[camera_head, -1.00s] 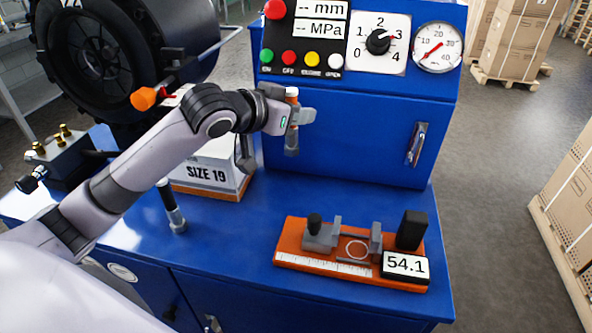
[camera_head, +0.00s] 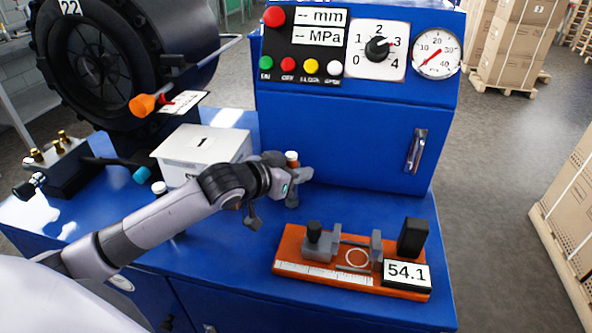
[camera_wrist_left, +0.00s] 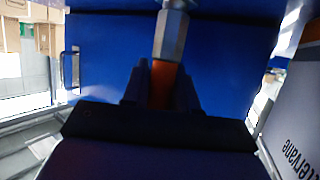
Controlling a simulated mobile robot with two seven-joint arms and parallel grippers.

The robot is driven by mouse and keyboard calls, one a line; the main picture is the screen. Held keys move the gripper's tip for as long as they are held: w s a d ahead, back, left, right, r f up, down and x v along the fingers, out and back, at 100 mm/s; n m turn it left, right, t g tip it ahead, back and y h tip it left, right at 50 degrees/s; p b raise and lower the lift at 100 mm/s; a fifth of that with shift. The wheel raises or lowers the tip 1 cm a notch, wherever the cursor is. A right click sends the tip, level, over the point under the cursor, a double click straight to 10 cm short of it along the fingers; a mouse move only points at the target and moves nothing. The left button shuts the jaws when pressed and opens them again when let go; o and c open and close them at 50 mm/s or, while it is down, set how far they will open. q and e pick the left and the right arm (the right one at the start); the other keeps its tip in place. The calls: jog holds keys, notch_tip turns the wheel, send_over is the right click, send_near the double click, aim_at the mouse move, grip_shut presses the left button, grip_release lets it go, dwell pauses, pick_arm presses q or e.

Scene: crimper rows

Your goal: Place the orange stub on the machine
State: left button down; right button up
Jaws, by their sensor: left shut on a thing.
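My left gripper (camera_head: 299,176) is shut on the orange stub (camera_head: 292,156), above the blue bench top and in front of the cabinet. The stub's pale-topped orange end shows above the fingers and its metal fitting below them. In the left wrist view the orange hose part (camera_wrist_left: 163,84) sits between the fingers, with the metal hex fitting (camera_wrist_left: 171,36) beyond. The machine has a blue control cabinet (camera_head: 340,135) and a large black round crimping head (camera_head: 95,60) marked 22 at the left. My right gripper is not in view.
An orange measuring fixture (camera_head: 325,273) reading 54.1 lies on the bench at the front right. A white box (camera_head: 200,150) stands behind my left arm. A white-topped stub (camera_head: 158,187) is mostly hidden by the arm. A valve block (camera_head: 65,165) is at the left.

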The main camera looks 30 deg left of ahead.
pick_arm(q)
jog(key=c, duration=1.3)
grip_release()
jog(key=shift+f, duration=0.15)
jog(key=o, duration=0.4)
jog(key=shift+r, duration=0.2)
jog(key=shift+b+v, duration=0.35)
jog(key=shift+v, duration=5.65)
jog(key=shift+d, duration=0.1)
